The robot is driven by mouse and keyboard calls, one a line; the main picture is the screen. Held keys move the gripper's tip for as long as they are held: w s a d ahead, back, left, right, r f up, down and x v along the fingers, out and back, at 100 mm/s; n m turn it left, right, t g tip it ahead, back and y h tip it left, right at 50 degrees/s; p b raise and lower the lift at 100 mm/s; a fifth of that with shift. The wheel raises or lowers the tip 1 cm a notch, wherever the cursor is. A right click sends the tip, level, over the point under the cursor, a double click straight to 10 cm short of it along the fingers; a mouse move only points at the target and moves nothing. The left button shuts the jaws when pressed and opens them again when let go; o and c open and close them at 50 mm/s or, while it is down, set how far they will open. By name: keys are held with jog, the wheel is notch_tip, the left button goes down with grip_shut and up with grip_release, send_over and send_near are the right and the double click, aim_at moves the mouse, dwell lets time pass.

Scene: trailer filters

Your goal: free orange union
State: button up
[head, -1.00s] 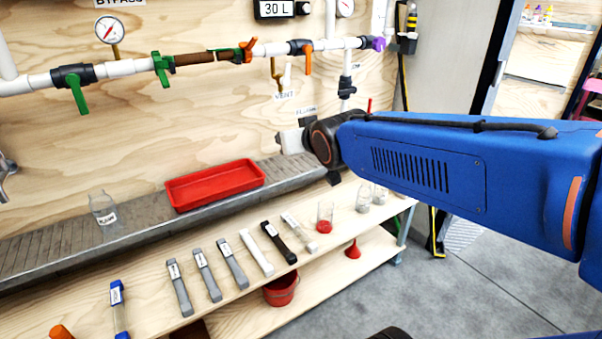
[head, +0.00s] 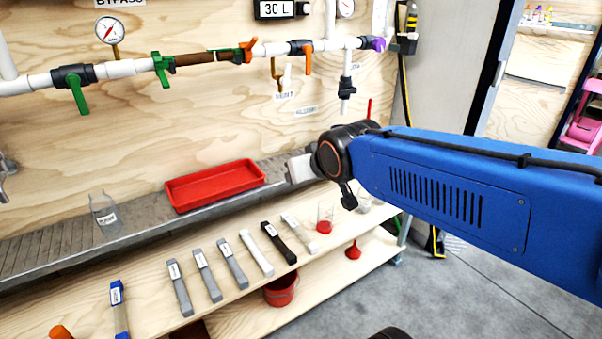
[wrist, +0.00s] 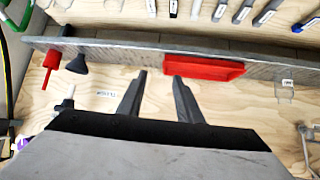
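The orange union (head: 249,50) is a winged collar on the upper pipe, at the right end of the brown filter section (head: 193,58). A green union (head: 161,69) sits at that section's left end. My gripper's pale body (head: 300,168) is below and to the right of the orange union, well apart from it, in front of the wall. Its fingers are not clear in the head view. In the wrist view my gripper (wrist: 160,82) has its two dark fingers apart with nothing between them. I cannot make out the orange union in the wrist view.
An orange-handled valve (head: 304,56) is on the pipe right of the union. A red tray (head: 214,185) and a glass jar (head: 104,214) stand on the grey ledge. Several cartridges (head: 232,263) lie on the bench below. The wall beneath the pipe is mostly clear.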

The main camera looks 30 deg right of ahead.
grip_shut()
jog(key=w+r+n+y, duration=0.1)
jog(key=w+r, duration=0.6)
jog(key=r, duration=0.7)
jog(key=w+r+g, duration=0.1)
jog(key=w+r, duration=0.6)
jog(key=r, duration=0.6)
jog(key=w+r+n+y, duration=0.1)
jog(key=w+r, duration=0.6)
jog(key=r, duration=0.7)
send_over(254, 37)
jog(key=w, duration=0.3)
notch_tip(254, 37, down, 7)
jog(key=shift+d+f, duration=0.1)
jog(key=shift+s+f, duration=0.85)
jog(key=shift+f, duration=0.3)
jog(key=shift+s+d+f, duration=0.1)
jog(key=shift+s+f, duration=0.15)
jog(key=shift+f, duration=0.2)
